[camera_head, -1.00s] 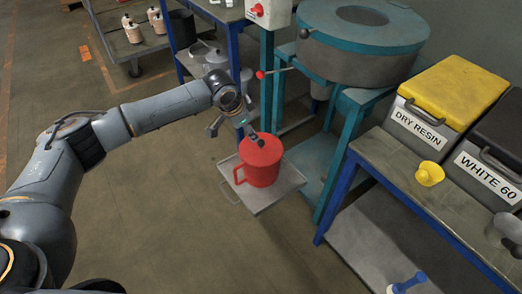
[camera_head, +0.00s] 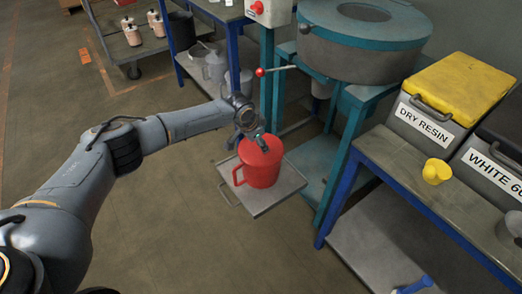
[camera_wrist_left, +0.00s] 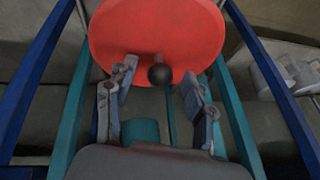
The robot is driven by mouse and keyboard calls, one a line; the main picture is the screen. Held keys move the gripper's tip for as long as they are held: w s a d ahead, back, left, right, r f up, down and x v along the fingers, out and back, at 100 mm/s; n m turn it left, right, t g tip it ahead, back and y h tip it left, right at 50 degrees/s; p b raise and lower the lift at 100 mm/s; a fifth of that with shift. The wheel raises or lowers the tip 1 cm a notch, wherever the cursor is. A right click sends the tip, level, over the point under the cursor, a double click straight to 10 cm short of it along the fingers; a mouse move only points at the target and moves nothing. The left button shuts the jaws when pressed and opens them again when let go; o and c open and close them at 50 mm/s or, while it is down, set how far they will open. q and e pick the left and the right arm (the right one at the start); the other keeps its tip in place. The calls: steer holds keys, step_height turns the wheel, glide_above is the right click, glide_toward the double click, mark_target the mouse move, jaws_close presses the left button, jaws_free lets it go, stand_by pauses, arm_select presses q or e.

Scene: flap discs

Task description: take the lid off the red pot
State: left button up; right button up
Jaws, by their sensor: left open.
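The red pot (camera_head: 262,172) stands upright on a small grey metal shelf (camera_head: 272,203), its handle toward the left. Its red lid is on top, and in the left wrist view the lid (camera_wrist_left: 155,30) fills the upper middle as a round disc with a dark ball knob (camera_wrist_left: 160,75). My left gripper (camera_head: 252,138) is at the lid's top, partly hiding the knob in the head view. In the left wrist view the left gripper (camera_wrist_left: 158,78) is open, its fingers on either side of the knob with gaps to it. My right gripper is not in view.
A teal machine (camera_head: 365,35) with a red-tipped lever (camera_head: 260,72) stands behind the pot. At right, a bench (camera_head: 395,165) carries a yellow cup (camera_head: 436,171) and the dry resin bin (camera_head: 425,123). Open floor (camera_head: 170,230) lies left of the shelf.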

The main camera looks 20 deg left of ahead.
arm_select(q)
jaws_close()
